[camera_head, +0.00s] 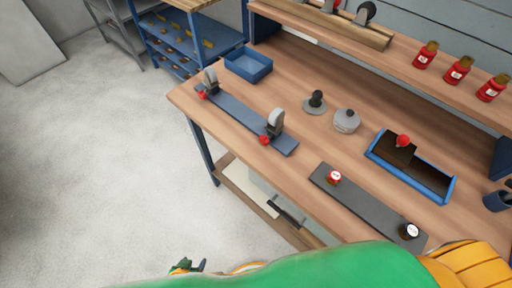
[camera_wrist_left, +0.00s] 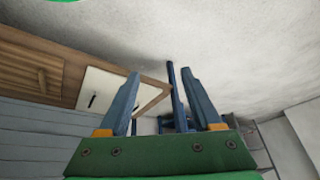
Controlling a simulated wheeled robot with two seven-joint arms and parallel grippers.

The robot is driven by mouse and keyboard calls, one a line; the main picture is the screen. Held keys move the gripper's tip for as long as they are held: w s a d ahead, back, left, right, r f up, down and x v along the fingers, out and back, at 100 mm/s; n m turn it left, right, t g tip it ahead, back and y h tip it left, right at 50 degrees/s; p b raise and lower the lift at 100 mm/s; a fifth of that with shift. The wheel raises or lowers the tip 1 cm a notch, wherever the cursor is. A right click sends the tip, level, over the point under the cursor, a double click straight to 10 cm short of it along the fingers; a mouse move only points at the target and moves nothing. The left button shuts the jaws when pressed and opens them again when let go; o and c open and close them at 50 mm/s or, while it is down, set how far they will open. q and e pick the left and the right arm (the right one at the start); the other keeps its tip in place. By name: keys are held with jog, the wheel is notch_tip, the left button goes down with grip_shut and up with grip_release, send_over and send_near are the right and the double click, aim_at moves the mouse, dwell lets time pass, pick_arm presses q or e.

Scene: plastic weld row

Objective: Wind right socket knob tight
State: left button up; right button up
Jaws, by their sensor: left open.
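A blue-grey rail (camera_head: 238,117) lies along the bench's left part and carries two upright grey disc-like pieces, each with a red knob low at its side. The right red knob (camera_head: 265,140) sits by the right grey piece (camera_head: 275,122); the left red knob (camera_head: 202,95) sits by the left piece (camera_head: 210,80). How tight either knob is cannot be seen. My left gripper (camera_head: 188,266) is low at the bottom edge, off the bench and well away from the knobs. In the left wrist view its two fingers (camera_wrist_left: 162,78) are apart with nothing between them. My right gripper does not show.
A dark plate (camera_head: 370,206) bears a red-topped piece (camera_head: 334,177) and a black-and-white one (camera_head: 409,231). A blue tray (camera_head: 436,182), grey pot (camera_head: 346,120), black-knobbed piece (camera_head: 316,101) and blue bin (camera_head: 248,65) stand behind. Open floor (camera_head: 100,180) lies left of the bench.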

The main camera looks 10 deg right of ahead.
pick_arm(q)
jog(key=w+d+r+t+h, duration=0.25)
jog(key=w+r+t, duration=0.2)
jog(key=w, duration=0.65)
jog(key=m+t+h+b, duration=0.2)
jog(key=m+h+b, duration=0.3)
jog(key=h, duration=0.6)
send_near(262, 142)
jog(key=d+m+p, duration=0.1)
jog(key=p, duration=0.1)
jog(key=b+x, duration=0.1)
jog(key=x, duration=0.6)
jog(key=shift+w, duration=0.4)
grip_shut()
